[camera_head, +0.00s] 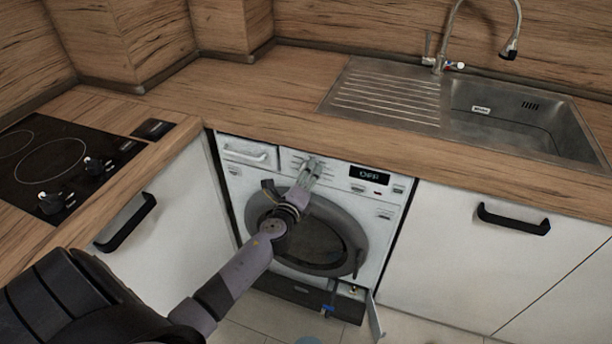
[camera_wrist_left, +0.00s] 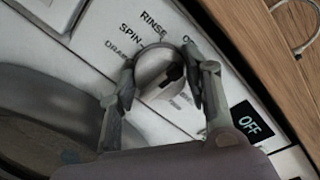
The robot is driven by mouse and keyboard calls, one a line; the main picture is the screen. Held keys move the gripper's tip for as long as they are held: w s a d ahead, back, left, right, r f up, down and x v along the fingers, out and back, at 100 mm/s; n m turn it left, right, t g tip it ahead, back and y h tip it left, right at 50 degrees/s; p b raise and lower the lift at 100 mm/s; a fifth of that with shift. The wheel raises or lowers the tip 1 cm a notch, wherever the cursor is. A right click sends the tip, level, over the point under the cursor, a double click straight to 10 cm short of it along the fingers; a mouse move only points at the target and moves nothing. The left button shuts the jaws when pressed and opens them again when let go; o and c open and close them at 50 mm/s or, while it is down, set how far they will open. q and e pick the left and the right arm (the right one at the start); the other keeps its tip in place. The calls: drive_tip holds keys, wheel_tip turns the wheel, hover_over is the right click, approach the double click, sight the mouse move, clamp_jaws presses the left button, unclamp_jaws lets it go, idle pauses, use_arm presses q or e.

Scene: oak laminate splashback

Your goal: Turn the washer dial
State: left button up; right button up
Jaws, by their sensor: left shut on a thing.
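The washer (camera_head: 334,255) stands under the worktop, with a round dark door and a display (camera_head: 370,174) that reads OFF. My left gripper (camera_head: 314,165) reaches the upper front panel of the washer and covers most of the dial in the head view. In the left wrist view the round dial (camera_wrist_left: 157,68) has a pale face with a dark mark. The fingers of my left gripper (camera_wrist_left: 160,80) are shut on it, one on each side. The labels RINSE, SPIN and DRAIN show beside the dial. My right gripper is not in view.
A wooden worktop (camera_head: 270,100) runs above the washer, with a steel sink (camera_head: 520,115) at right and a black hob (camera_head: 60,165) at left. White cabinets (camera_head: 480,260) with dark handles flank the washer. A small flap (camera_head: 374,315) stands open at its base.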

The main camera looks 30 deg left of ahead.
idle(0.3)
use_arm(q)
drive_tip(key=o, duration=1.2)
drive_tip(key=shift+c, duration=0.2)
drive_tip(key=v, duration=1.2)
